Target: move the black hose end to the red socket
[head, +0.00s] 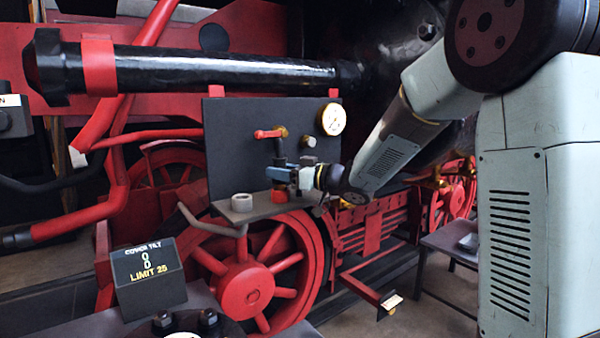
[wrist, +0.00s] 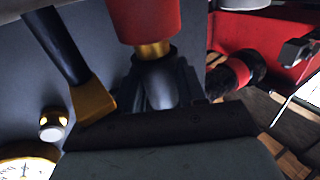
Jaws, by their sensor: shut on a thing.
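My gripper (head: 284,174) is in front of the dark upright panel in the head view, with its jaws shut. In the wrist view, my gripper (wrist: 158,85) closes around a short dark-grey piece, which I take for the black hose end (wrist: 160,88). A brass collar (wrist: 152,50) and a red cylinder show just beyond it. In the head view, a small red part (head: 279,196) shows just below the gripper. The hose's run is mostly hidden.
The panel (head: 232,125) carries a red lever (head: 268,134), a dark pipe and a gauge (head: 333,118). A grey ring (head: 242,202) sits on the ledge. A small display (head: 148,272) reads "LIMIT 25". Red wheels and a black cylinder surround the panel.

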